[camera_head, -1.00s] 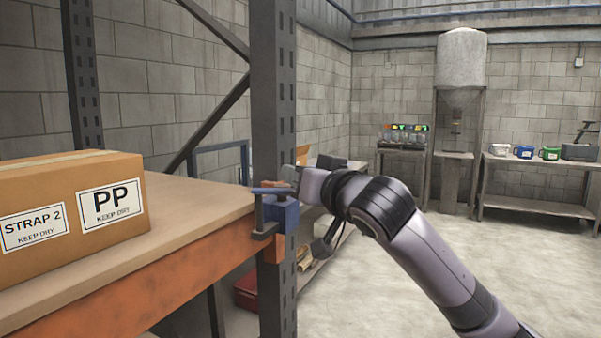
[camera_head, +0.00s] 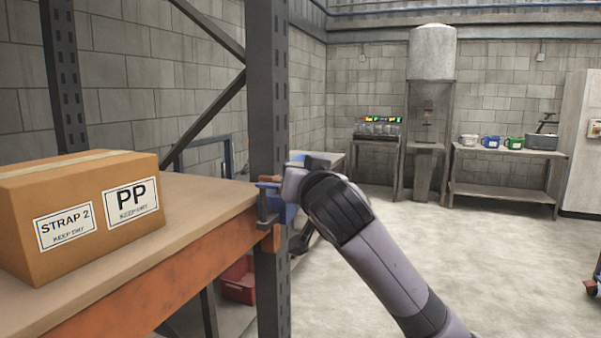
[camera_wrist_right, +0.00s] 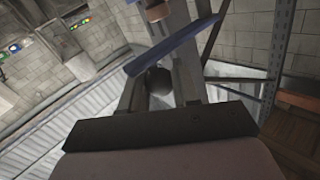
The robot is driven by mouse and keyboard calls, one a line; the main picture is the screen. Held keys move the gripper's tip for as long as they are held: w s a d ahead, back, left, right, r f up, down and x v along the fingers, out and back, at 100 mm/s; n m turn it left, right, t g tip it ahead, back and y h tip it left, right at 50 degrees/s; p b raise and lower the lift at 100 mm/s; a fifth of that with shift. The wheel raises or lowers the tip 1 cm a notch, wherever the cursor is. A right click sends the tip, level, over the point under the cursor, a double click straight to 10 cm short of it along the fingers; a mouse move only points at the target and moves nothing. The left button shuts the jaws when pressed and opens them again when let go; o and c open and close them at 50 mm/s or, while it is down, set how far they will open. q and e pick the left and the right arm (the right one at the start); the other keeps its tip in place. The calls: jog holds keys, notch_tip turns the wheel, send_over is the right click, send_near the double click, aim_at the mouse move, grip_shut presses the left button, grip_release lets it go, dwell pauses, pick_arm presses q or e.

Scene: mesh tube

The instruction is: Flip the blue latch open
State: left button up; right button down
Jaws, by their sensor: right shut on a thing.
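The blue latch has a thin blue bar (camera_head: 268,185) at the rack post, level with the shelf edge. Part of its blue block (camera_head: 291,212) shows beside my wrist; the rest is hidden by my arm. In the right wrist view, the blue bar (camera_wrist_right: 178,46) runs slantwise across my right gripper (camera_wrist_right: 172,62), between the fingers as far as I can tell. The right gripper is shut on the bar. In the head view, my wrist hides most of the fingers. My left gripper is in neither view.
A grey upright post (camera_head: 267,90) stands right behind the latch. A cardboard box (camera_head: 85,207) sits on the wooden shelf (camera_head: 190,205) with an orange beam (camera_head: 150,270) at its front. The concrete floor (camera_head: 500,260) to the right is open. Benches stand far back.

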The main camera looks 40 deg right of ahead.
jog(key=shift+a, duration=0.1)
dwell(0.5)
jog(key=c, duration=0.9)
grip_release()
jog(key=shift+o, duration=0.2)
jog(key=b+v, duration=0.1)
jog(key=v, duration=0.6)
jog(key=shift+s+a, duration=0.1)
